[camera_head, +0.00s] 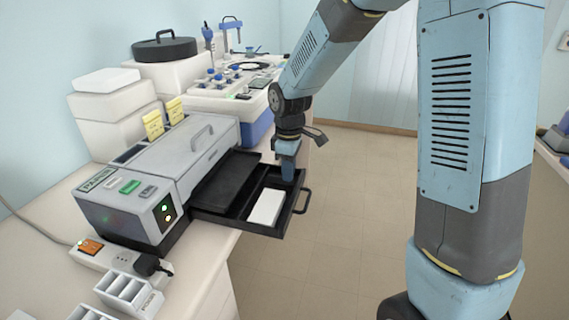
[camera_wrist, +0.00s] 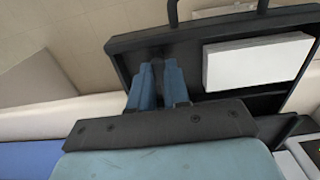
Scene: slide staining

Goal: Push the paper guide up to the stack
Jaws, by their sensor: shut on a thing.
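The stack (camera_head: 266,207) is a white block of paper in the black pulled-out tray (camera_head: 298,212). In the wrist view the stack (camera_wrist: 258,63) lies to the right of my gripper (camera_wrist: 158,78). My gripper (camera_head: 288,172) reaches down into the tray at the far side of the stack. Its two blue fingers are closed on a narrow dark piece, which looks like the paper guide (camera_wrist: 158,76). A strip of dark tray floor shows between the fingers and the stack. The guide's lower part is hard to make out against the black tray.
The grey printer-like machine (camera_head: 180,165) stands left of the tray, on the white bench. The tray's handle (camera_head: 304,200) sticks out over the open floor. Racks (camera_head: 128,292) and a power strip (camera_head: 105,256) lie in front, and lab ware stands behind.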

